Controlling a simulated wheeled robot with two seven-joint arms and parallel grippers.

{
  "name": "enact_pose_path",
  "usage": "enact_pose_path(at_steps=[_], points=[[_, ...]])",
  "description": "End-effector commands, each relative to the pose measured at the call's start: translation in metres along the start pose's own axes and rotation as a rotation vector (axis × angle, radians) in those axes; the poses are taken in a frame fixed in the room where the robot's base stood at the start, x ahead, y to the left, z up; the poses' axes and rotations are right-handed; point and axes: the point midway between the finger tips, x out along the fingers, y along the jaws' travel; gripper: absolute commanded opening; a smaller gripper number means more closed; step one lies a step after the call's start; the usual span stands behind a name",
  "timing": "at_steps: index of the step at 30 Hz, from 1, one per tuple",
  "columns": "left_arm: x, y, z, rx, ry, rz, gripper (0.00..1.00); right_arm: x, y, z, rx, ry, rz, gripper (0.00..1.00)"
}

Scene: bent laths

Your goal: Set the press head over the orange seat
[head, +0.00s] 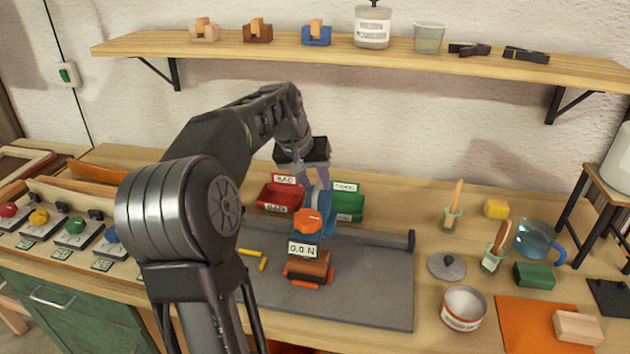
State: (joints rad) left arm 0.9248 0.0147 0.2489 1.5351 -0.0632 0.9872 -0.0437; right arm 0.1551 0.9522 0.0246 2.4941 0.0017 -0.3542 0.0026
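The press (325,219) is blue and stands upright on a grey mat (365,300), with a small display reading 0.0 N (302,249) at its front. An orange-red round part (307,222) sits above the display. Below it is a brown wooden block (308,264) with orange pieces (325,284) showing at its lower edge; I cannot tell which orange part is the seat. My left gripper (314,180) points down at the top of the press. Its fingertips are at or just behind the blue body, and their grip is unclear. My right gripper is out of view.
A red bin (279,196) and a green bin (349,204) stand behind the press. Yellow sticks (249,252) lie on the mat. A grey rail (375,238) runs along its back. A lid (446,266), a pot (463,309) and a glass jug (535,240) stand right.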

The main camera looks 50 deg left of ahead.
Motion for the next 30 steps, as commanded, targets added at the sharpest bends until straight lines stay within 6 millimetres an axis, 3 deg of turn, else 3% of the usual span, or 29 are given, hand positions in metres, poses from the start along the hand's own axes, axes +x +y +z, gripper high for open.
enact_pose_path(at_steps=[7, 19, 30], points=[[-0.011, 0.000, -0.001, 0.000, 0.004, -0.001, 0.34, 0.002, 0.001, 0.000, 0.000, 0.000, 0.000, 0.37], [-0.071, 0.000, 0.000, 0.001, 0.002, 0.000, 0.34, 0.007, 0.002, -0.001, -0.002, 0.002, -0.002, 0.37], [-0.078, 0.000, 0.000, 0.000, 0.000, 0.000, 0.34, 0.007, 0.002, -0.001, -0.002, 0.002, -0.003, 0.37]])
